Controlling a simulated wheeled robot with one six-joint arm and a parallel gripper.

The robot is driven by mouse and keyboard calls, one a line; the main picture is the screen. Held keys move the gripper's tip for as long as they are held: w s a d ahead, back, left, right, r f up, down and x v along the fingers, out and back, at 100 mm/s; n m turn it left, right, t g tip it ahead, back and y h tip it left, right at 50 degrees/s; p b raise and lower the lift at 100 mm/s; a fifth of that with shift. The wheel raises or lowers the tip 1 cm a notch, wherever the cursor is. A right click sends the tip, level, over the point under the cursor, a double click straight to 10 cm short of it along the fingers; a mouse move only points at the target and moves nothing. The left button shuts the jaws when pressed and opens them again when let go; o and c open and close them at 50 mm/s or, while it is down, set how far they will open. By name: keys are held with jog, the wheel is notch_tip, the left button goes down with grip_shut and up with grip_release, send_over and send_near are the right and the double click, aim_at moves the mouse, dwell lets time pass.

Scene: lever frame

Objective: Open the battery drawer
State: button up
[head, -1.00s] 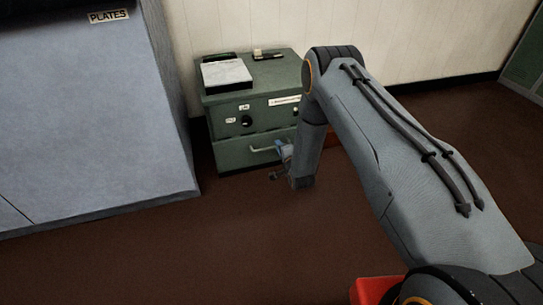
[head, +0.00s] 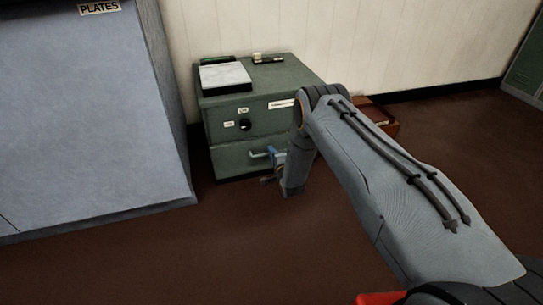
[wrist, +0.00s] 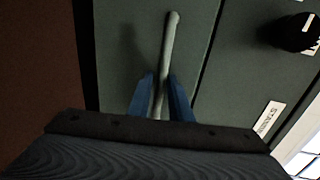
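The green cabinet (head: 226,107) stands against the wall, with a drawer (head: 230,158) low in its front. The drawer front looks flush with the cabinet. Its pale bar handle (head: 257,155) also shows in the wrist view (wrist: 171,36), running away between two blue fingers. My gripper (head: 274,160) is at the drawer's handle; in the wrist view its fingertips (wrist: 161,78) lie on either side of the bar. The gap is too small to tell whether they press on it. My forearm hides the right part of the drawer front.
A dark round knob (head: 245,125) and small labels are on the cabinet's upper front. A pale pad (head: 224,75) lies on top. A large grey-blue sloped console (head: 80,120) stands to the left. A reddish-brown box (head: 378,115) is behind my arm. The floor in front is clear.

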grip_shut()
jog(key=shift+s, duration=0.1)
jog(key=f+p+v, duration=0.2)
jog(key=p+v, duration=0.4)
jog(key=v, duration=0.4)
jog(key=s+f+p+v, duration=0.1)
jog(key=f+p+v, duration=0.1)
jog(key=p+v, duration=0.4)
jog(key=v, duration=0.5)
jog(key=shift+d+f, duration=0.2)
jog(key=shift+d, duration=0.05)
grip_release()
